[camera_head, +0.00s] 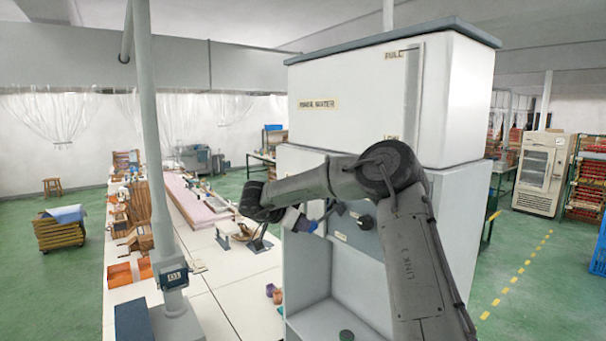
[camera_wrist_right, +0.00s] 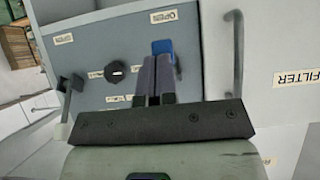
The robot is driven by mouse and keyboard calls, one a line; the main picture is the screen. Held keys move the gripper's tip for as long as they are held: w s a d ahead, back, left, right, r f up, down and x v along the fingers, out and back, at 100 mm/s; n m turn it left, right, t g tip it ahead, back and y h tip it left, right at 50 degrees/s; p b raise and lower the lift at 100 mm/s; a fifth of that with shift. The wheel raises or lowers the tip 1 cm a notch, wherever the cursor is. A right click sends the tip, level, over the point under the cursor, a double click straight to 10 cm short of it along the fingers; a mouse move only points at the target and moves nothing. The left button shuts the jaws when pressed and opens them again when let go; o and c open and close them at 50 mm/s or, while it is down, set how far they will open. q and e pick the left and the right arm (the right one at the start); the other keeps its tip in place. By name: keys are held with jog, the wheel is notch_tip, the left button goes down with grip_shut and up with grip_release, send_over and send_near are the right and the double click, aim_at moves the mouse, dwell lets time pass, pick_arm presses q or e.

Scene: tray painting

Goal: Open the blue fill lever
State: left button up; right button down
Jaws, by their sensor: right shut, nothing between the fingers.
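The blue fill lever (camera_wrist_right: 162,47) shows in the right wrist view as a small blue block on the grey panel of the dispenser, just past my fingertips. In the head view a bit of blue (camera_head: 313,227) shows beside my right gripper (camera_head: 298,219), in front of the cabinet. In the right wrist view my right gripper (camera_wrist_right: 155,60) is shut and empty, with its fingertips close to the blue handle. I cannot tell whether they touch it. The fingers hide the lower part of the lever. My left gripper is not in view.
A vertical bar handle (camera_wrist_right: 236,54) is on the door at right. The water cabinet (camera_head: 350,95) stands beside a long white worktable (camera_head: 209,262) with many items.

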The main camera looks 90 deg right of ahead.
jog(key=shift+s+d+f, duration=0.15)
jog(key=shift+f, duration=0.4)
jog(key=shift+s+d+r+p, duration=0.2)
jog(key=shift+s+d+p, duration=0.2)
jog(key=shift+s+p, duration=0.15)
jog(key=shift+w, duration=0.1)
